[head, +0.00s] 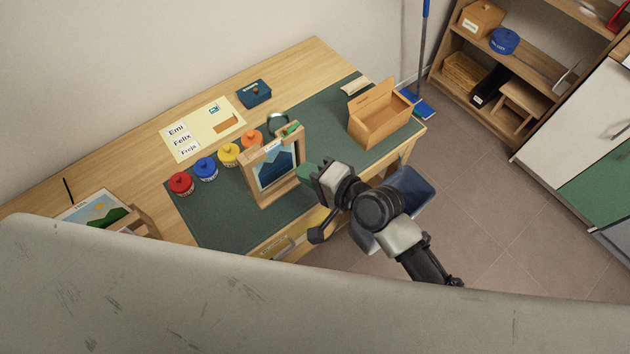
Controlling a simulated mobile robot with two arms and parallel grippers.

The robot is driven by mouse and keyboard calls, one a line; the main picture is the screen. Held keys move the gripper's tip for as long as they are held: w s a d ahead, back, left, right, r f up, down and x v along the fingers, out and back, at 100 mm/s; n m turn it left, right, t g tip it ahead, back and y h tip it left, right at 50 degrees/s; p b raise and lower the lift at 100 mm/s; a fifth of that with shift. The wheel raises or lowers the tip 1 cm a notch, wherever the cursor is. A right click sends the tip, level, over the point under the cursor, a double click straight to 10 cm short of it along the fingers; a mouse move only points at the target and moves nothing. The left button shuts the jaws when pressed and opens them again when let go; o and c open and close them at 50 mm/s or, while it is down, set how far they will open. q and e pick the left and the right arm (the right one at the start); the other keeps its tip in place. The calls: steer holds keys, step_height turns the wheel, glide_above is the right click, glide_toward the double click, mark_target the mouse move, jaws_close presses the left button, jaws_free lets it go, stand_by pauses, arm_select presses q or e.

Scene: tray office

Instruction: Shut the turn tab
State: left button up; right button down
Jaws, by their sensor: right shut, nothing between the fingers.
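A wooden picture frame (277,172) with a blue mountain picture stands upright on the green desk mat. A small green piece (292,128) sits at its top edge; it looks like the turn tab, but it is too small to tell how it is turned. My right gripper (318,175) is just right of the frame, apart from the green piece. It is shut and empty, its fingertips hard to make out. A rounded green thing (306,172) shows between it and the frame, partly hidden. My left gripper is not in view.
Several lidded jars (206,168) stand left of the frame. An open wooden box (379,118) stands on the mat's right part. A blue box (254,93) and a name sheet (190,140) lie behind. A blue bin (409,190) is below the desk edge.

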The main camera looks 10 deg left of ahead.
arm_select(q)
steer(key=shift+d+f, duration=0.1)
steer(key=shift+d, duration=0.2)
arm_select(e)
steer(key=s+d, duration=0.1)
steer(key=s+d+r, duration=0.1)
steer(key=s, duration=0.1)
steer(key=shift+r, duration=0.1)
